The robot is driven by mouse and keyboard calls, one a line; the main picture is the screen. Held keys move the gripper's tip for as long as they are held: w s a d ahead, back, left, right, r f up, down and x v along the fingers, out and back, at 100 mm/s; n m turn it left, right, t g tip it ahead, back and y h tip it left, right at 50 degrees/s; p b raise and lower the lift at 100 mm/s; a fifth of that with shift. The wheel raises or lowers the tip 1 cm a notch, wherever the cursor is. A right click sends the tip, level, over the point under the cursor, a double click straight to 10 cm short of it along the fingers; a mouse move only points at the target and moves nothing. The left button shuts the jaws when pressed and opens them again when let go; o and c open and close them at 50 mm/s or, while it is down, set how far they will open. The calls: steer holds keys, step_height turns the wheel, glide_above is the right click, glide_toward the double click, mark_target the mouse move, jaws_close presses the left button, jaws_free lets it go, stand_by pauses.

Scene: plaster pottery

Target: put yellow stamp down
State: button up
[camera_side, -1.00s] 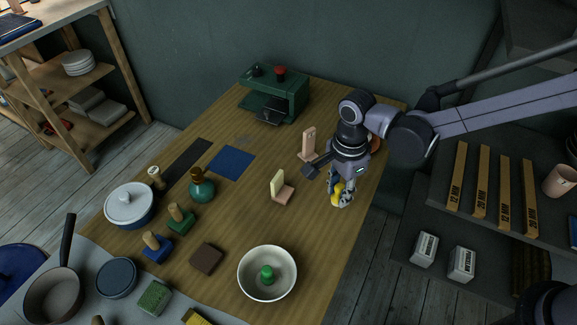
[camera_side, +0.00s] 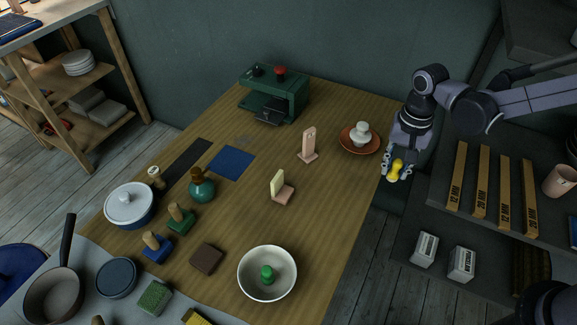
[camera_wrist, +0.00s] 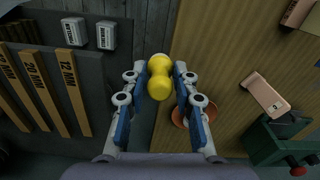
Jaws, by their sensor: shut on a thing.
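The yellow stamp (camera_side: 397,167) is a small, waisted yellow piece between the fingers of my gripper (camera_side: 396,172), held in the air. In the side view it appears beyond the table's right edge, over the gap by the dark shelf. In the wrist view my gripper (camera_wrist: 160,73) has a blue-padded finger on each side of the yellow stamp (camera_wrist: 159,85), across the table's edge line. Its height above the surfaces is hard to tell. A blue stamp (camera_side: 157,250) and a green stamp (camera_side: 181,222) with wooden handles stand on the table's left side.
An orange-brown saucer (camera_side: 345,140) with a white piece on it stands near the table's right edge. A pinkish stand (camera_side: 308,147), a white bowl (camera_side: 246,288) and a green press (camera_side: 292,100) are also on the table. The dark shelf (camera_side: 409,196) lies close right. The middle-right tabletop is clear.

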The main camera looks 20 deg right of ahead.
steer(key=s+d+n, duration=0.2)
steer(key=d+n, duration=0.5)
steer(key=d, duration=0.2)
steer(key=w+a+n, duration=0.3)
steer(key=w+a, duration=0.4)
steer(key=a, duration=0.4)
steer(key=w+a+n, duration=0.2)
steer(key=w+a, duration=0.5)
steer(key=a, duration=0.4)
steer(key=s+a+f+n, duration=0.2)
steer(key=a, duration=1.1)
steer(key=s+a+f+n, duration=0.1)
steer(key=s+a+n, duration=0.1)
steer(key=a, duration=1)
steer(key=shift+f, duration=3.35)
steer(key=shift+f, duration=0.6)
